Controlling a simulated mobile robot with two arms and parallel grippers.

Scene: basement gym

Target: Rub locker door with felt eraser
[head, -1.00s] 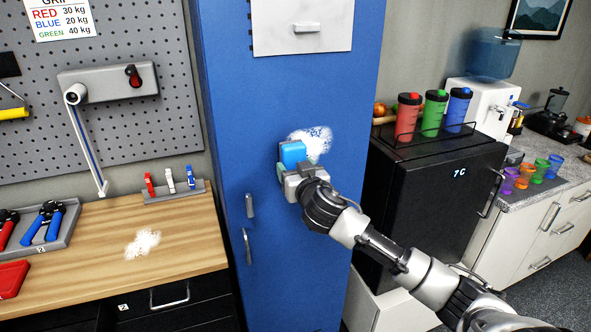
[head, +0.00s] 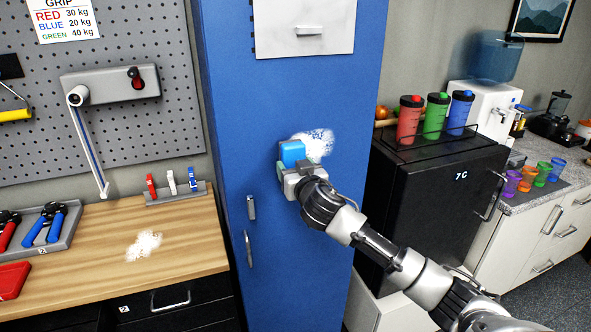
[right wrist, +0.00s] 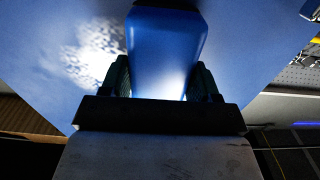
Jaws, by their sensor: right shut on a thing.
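The blue locker door (head: 290,235) stands upright in the middle of the head view. A white powdery smudge (head: 319,142) is on it; the smudge also shows in the right wrist view (right wrist: 95,55). My right gripper (head: 290,168) is shut on the blue felt eraser (head: 292,152), which also shows in the right wrist view (right wrist: 165,50). The eraser is at the door, beside the left edge of the smudge. I cannot tell whether its far face touches the door. My left gripper is not in view.
A wooden bench (head: 185,240) at left bears another white smudge (head: 143,244) and a tray of hand grips (head: 45,230). A black fridge (head: 430,190) with several shaker bottles on top stands right of the locker. Door handles (head: 249,248) sit low on the locker's left.

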